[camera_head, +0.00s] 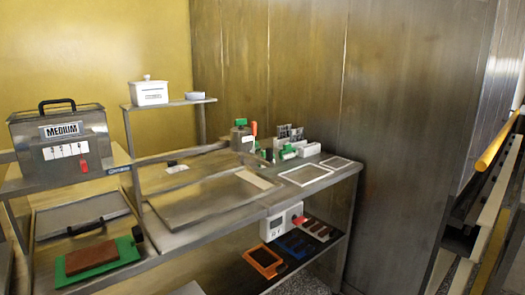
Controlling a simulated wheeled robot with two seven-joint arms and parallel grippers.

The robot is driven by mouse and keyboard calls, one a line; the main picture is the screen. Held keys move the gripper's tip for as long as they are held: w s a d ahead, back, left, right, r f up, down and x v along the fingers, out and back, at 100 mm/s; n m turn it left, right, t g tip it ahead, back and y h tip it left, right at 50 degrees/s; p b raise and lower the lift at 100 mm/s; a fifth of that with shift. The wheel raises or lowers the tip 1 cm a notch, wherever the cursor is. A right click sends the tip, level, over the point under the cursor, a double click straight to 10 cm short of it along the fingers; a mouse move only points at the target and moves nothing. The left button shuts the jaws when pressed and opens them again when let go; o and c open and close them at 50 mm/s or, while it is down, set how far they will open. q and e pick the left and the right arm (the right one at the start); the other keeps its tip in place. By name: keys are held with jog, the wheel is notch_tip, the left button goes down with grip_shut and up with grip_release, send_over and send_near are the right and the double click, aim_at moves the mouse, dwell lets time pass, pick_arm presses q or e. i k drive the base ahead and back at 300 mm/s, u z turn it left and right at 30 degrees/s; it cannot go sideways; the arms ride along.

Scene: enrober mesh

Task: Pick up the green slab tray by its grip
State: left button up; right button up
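The green slab tray (128,250) lies flat at the lower left, on the steel counter. A reddish-brown slab (92,257) lies on it. A small dark upright piece, which looks like its grip (138,235), stands at the tray's far right corner. Nothing covers the grip in this view. Neither of my grippers is in view.
A steel box marked MEDIUM (61,140) stands on a shelf above the tray. A lid with a black handle (85,225) lies behind it. A wide steel frame (205,205) is to the right. Orange and blue frames (264,262) sit on the lower shelf.

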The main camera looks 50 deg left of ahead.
aim_at(78, 266)
jog(key=z, duration=0.05)
jog(key=i, duration=1.45)
jog(key=u, duration=0.65)
jog(key=i, duration=1.55)
jog(key=u, duration=1.85)
jog(key=i, duration=0.55)
jog(key=u, duration=0.55)
